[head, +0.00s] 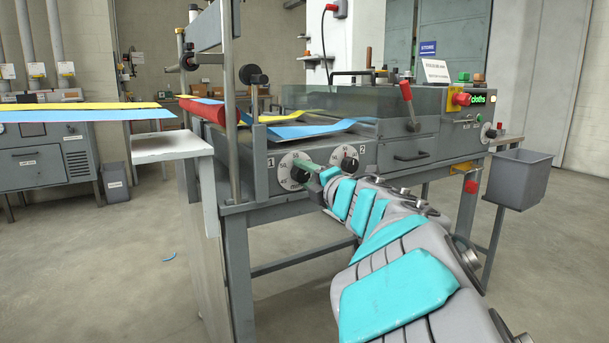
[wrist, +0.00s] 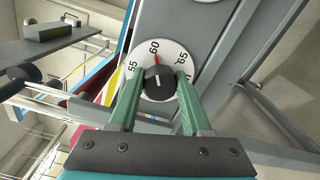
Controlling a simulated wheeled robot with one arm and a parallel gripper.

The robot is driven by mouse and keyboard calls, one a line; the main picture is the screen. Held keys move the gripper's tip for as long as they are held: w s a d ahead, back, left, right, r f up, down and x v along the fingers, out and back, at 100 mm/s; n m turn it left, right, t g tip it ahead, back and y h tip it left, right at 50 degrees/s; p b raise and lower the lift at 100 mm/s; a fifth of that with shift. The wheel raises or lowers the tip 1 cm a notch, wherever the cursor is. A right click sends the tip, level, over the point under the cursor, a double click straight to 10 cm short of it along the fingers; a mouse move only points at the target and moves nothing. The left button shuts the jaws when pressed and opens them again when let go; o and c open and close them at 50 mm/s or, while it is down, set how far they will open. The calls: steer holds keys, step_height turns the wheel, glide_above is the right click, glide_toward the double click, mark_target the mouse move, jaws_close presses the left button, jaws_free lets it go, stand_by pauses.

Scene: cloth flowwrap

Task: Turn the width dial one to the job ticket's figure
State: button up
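Width dial one (head: 287,179) is a white numbered disc on the machine's front, beside a plate marked 1. The wrist view shows its face (wrist: 139,56) with 55, 60 and probably 65 legible, and a red mark just below the 60. Its black knob (wrist: 158,83) bears a short white line. My gripper (wrist: 159,80) has its green fingers on both sides of the knob, apparently touching it. In the head view my gripper (head: 306,168) reaches dial one from the right and hides part of it. The job ticket (head: 436,71) stands on the machine; its figures are too small to read.
A second dial (head: 349,160), marked 2, sits just right of dial one. A red-handled lever (head: 407,92), a red button (head: 461,99) and a grey bin (head: 519,176) are farther right. A side table (head: 172,146) projects left. The floor in front is mostly clear.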

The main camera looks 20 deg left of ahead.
steer(key=o, duration=0.5)
steer(key=shift+c, duration=0.2)
steer(key=v, duration=0.8)
steer(key=shift+b, duration=0.35)
steer(key=shift+a, duration=0.1)
steer(key=shift+f, duration=0.1)
